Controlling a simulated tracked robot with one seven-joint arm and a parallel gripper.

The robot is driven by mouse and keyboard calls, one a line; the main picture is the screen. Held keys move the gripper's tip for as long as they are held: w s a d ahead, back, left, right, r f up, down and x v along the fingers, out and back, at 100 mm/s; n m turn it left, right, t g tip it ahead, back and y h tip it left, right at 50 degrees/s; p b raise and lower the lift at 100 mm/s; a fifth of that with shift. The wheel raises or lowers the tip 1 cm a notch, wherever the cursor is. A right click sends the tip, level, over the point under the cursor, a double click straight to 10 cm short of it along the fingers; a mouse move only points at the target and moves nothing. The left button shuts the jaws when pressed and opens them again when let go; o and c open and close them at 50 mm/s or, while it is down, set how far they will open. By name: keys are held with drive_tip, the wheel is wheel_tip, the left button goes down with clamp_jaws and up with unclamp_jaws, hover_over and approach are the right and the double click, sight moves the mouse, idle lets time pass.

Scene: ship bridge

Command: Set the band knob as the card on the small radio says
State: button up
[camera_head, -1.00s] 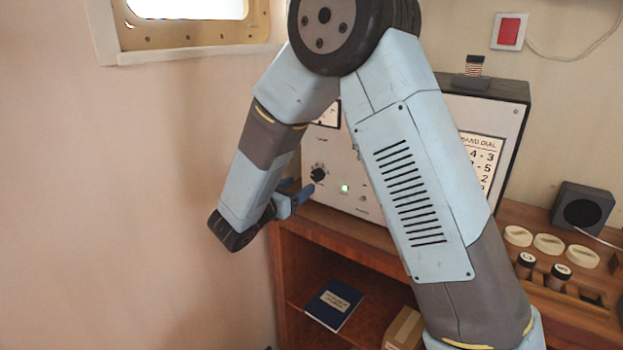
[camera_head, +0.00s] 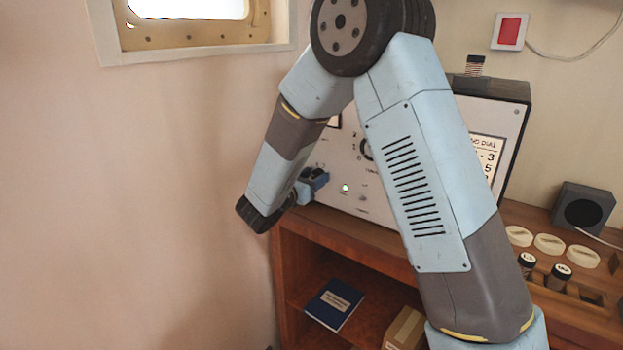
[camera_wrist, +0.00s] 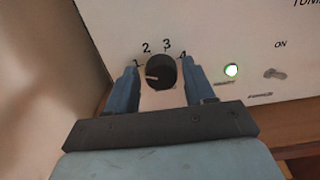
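The black band knob (camera_wrist: 161,72) sits on the pale radio panel, with the numbers 1 to 4 around its upper side in the wrist view. Its white pointer line points left, near the 1. My gripper (camera_wrist: 161,80) is open, with one blue finger on each side of the knob and a narrow gap on both sides. In the head view my gripper (camera_head: 316,178) is at the panel's lower left and largely covers the knob. The card (camera_head: 486,156) on the panel's right side is partly hidden by my arm; "DIAL", "3" and "5" show.
A green lamp (camera_wrist: 231,70) and a toggle switch (camera_wrist: 274,73) marked ON are right of the knob. A dark speaker box (camera_head: 582,210) stands on the wooden desk at right. A blue book (camera_head: 334,303) lies on the shelf below. The wall is close on the left.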

drive_tip(key=c, duration=0.7)
drive_tip(key=shift+a, duration=0.15)
drive_tip(key=shift+c, duration=0.5)
drive_tip(key=m, duration=0.4)
drive_tip(key=shift+m, duration=0.3)
drive_tip(key=shift+s+m, duration=0.1)
drive_tip(key=shift+m, duration=2)
drive_tip(key=shift+f, duration=0.1)
drive_tip(key=shift+d, duration=0.2)
drive_tip(key=o, duration=1)
